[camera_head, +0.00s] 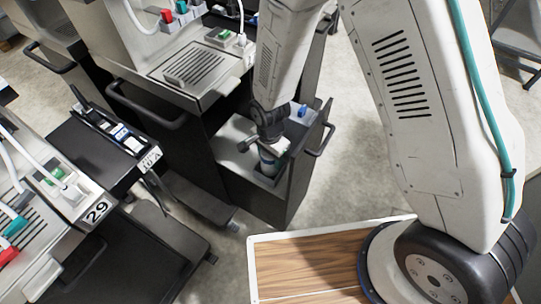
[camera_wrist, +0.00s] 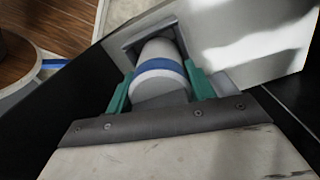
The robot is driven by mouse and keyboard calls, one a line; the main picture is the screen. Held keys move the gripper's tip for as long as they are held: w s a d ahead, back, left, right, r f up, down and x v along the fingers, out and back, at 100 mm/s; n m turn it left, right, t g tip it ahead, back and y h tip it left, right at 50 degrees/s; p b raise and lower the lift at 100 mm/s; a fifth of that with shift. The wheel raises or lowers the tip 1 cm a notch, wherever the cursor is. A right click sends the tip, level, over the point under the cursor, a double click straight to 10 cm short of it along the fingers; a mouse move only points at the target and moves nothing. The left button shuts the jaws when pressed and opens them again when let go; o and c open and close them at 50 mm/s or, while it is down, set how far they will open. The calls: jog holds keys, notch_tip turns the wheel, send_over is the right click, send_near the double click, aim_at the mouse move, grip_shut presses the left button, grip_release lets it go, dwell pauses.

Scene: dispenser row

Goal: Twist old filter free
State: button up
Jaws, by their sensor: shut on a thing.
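The old filter (camera_wrist: 160,68) is a white cylinder with a blue band. It sits in a rectangular recess in a light top panel (camera_wrist: 250,40). My gripper (camera_wrist: 160,88) has its green fingers on both sides of the filter and is shut on it. In the head view the filter (camera_head: 268,168) shows below my gripper (camera_head: 270,150), in the recess of a dark, low cabinet unit. The filter's lower end is hidden in the recess. I cannot tell whether it has turned.
A small blue item (camera_head: 302,111) stands on the same panel behind my gripper. A dispenser with a drip grille (camera_head: 195,68) is at the upper left. A dark tray (camera_head: 118,132) and a machine marked 29 (camera_head: 97,211) are further left. Side handles (camera_head: 322,140) stick out from the cabinets.

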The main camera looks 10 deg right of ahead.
jog(key=o, duration=1.2)
jog(key=shift+r, duration=4.05)
jog(key=s+d+r+n+t, duration=0.1)
jog(key=d+r+n, duration=0.1)
jog(key=d+r, duration=0.5)
jog(key=d+r+n+t, duration=0.1)
jog(key=d+r+n, duration=0.1)
jog(key=r, duration=0.9)
jog(key=s+d+r+n+t, duration=0.1)
jog(key=d+r+n+t, duration=0.1)
jog(key=d+r, duration=0.5)
jog(key=s+d+r+n+t, duration=0.2)
jog(key=s+d+r+n, duration=0.25)
jog(key=s+r, duration=0.55)
jog(key=s+f+g, duration=0.1)
jog(key=s, duration=0.1)
jog(key=s+f+g, duration=0.1)
jog(key=s+g, duration=0.1)
jog(key=s, duration=0.1)
jog(key=s+f+g, duration=0.1)
jog(key=s, duration=0.1)
jog(key=shift+s+d+f+m+g, duration=0.25)
jog(key=shift+f+g, duration=0.05)
jog(key=shift+g, duration=0.1)
